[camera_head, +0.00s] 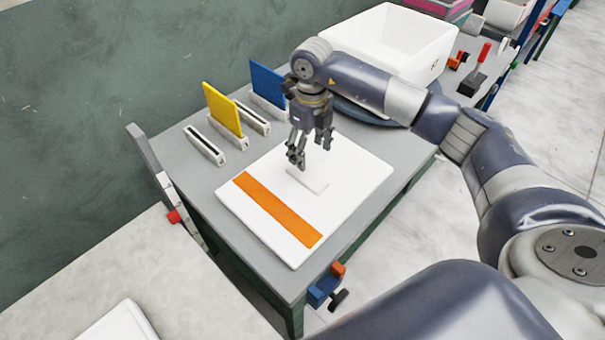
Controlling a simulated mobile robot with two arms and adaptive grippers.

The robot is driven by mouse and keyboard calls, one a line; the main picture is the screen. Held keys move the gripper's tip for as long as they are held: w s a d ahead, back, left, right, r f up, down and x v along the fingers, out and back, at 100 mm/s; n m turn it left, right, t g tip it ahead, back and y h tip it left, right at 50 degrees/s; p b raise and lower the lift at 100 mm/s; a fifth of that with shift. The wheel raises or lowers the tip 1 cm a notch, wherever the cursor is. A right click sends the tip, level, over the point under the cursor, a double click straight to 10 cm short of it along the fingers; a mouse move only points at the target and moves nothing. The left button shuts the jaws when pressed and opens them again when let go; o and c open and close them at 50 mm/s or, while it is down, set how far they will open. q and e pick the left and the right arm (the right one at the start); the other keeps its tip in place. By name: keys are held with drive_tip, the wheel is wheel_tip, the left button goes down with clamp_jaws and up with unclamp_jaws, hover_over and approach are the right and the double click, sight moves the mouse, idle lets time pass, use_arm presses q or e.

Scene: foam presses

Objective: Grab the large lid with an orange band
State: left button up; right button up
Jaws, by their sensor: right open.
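The large lid (345,190) is a flat white rectangular panel lying on the grey table. An orange band (277,209) crosses it near its lower left side. A small white raised handle (309,179) stands near the lid's middle. My right gripper (311,158) points down just above the handle, with its fingers apart. I cannot tell whether the fingers touch the handle. My left gripper does not show.
The grey table (207,183) holds slotted holders with a yellow panel (222,108) and a blue panel (268,84). A white box (395,42) stands behind my right arm. A blue and orange clamp (326,285) sits on the front edge. A green wall (70,120) closes the left.

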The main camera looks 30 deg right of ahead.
sight(307, 176)
drive_tip(key=f, duration=0.3)
drive_tip(key=shift+s+f, duration=0.1)
drive_tip(key=shift+s, duration=0.3)
drive_tip(key=shift+w+f+p, duration=0.1)
drive_tip(key=shift+f+p, duration=0.15)
drive_tip(key=shift+p, duration=0.15)
drive_tip(key=f, duration=0.1)
drive_tip(key=f+p, duration=0.1)
drive_tip(key=f, duration=0.1)
drive_tip(key=f+p, duration=0.1)
drive_tip(key=f, duration=0.1)
drive_tip(key=shift+w+a, duration=0.3)
drive_tip(key=shift+w, duration=0.05)
drive_tip(key=shift+f, duration=0.1)
drive_tip(key=shift+c, duration=0.8)
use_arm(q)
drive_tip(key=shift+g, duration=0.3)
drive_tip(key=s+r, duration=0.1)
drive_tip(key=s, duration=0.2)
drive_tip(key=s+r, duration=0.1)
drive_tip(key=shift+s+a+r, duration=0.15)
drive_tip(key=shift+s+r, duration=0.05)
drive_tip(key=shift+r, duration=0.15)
use_arm(e)
drive_tip(key=c, duration=1)
